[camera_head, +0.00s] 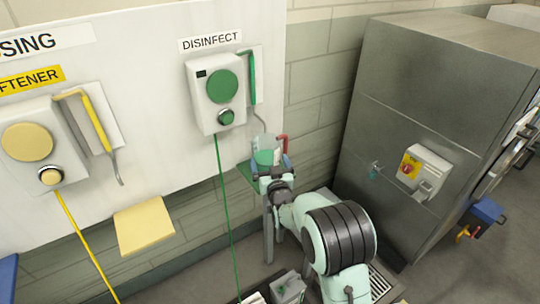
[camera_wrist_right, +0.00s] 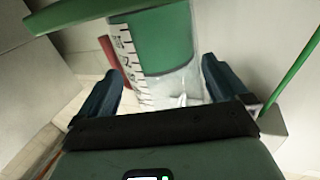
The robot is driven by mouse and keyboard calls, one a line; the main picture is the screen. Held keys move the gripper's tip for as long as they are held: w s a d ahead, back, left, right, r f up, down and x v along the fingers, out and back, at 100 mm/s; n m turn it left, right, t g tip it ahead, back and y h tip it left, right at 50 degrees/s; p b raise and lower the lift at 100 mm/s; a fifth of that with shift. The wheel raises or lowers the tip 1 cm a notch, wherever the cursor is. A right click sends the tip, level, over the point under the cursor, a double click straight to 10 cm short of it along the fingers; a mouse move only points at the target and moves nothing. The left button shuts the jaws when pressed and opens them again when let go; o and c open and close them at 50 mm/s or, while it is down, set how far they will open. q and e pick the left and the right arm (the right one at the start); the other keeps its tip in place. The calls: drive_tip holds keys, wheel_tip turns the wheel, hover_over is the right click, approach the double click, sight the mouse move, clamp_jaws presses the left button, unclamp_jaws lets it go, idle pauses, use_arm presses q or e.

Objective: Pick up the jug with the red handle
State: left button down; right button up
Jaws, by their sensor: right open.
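The jug (camera_head: 265,156) is clear with green showing in its lower part, and its red handle (camera_head: 281,146) is on its right side in the head view. It stands at the green shelf (camera_head: 245,170) below the DISINFECT dispenser. In the right wrist view the jug (camera_wrist_right: 160,45) has a printed scale, with the red handle (camera_wrist_right: 109,52) to the left. My right gripper (camera_head: 270,173) is open, and its blue fingers stand on either side of the jug in the wrist view (camera_wrist_right: 160,75). Contact cannot be told. My left gripper is not in view.
The green-and-white DISINFECT dispenser (camera_head: 217,90) with a green side tube (camera_head: 252,78) hangs above the jug. A yellow dispenser (camera_head: 32,145) and a yellow shelf (camera_head: 143,226) are to the left. A large metal cabinet (camera_head: 440,80) stands on the right.

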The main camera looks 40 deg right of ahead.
drive_tip(key=p+x, duration=0.1)
drive_tip(key=x, duration=0.3)
drive_tip(key=shift+w, duration=0.25)
drive_tip(key=shift+c, duration=0.3)
drive_tip(key=shift+r, duration=0.1)
drive_tip(key=c, duration=1)
drive_tip(key=shift+o, duration=0.2)
